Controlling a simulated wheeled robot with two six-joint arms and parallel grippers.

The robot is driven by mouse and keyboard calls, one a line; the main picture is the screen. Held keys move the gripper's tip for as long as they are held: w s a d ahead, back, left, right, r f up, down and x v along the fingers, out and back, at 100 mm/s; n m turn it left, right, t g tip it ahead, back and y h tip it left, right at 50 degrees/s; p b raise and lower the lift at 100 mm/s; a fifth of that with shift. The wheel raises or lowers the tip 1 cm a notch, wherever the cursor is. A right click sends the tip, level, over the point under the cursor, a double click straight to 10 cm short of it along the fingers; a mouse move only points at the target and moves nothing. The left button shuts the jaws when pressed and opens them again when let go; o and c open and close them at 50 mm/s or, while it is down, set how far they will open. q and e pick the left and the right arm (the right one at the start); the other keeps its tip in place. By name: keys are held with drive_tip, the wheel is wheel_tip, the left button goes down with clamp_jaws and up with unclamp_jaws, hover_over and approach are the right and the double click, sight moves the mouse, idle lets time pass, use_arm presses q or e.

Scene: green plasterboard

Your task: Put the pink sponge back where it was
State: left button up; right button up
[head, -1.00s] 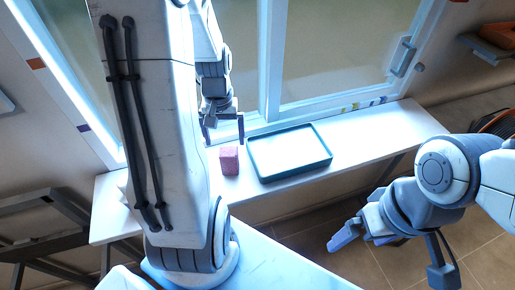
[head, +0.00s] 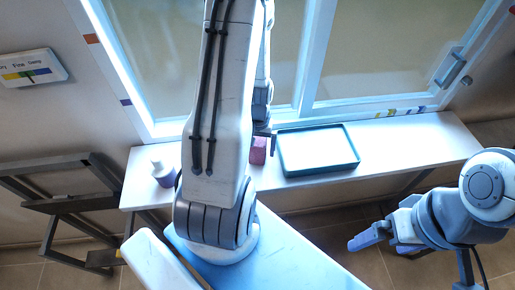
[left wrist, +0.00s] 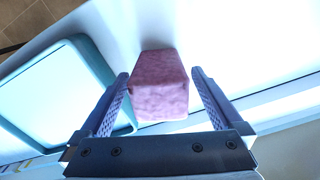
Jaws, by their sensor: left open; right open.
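The pink sponge (head: 259,150) is a small block standing on the white sill-like shelf, just left of the tray in the head view. In the left wrist view the sponge (left wrist: 160,84) lies between and just beyond the fingertips of my left gripper (left wrist: 160,78), which is open with a gap on each side of it. In the head view my left gripper is mostly hidden behind my own arm, above the sponge. My right gripper (head: 378,240) is open and empty, at the lower right, away from the shelf.
A teal-rimmed tray (head: 320,171) with a pale inside sits right beside the sponge. The window frame (head: 303,60) rises behind the shelf. The shelf (head: 420,142) is clear right of the tray.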

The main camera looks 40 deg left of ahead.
use_arm(q)
drive_tip(key=c, duration=1.4)
drive_tip(key=shift+r, duration=0.15)
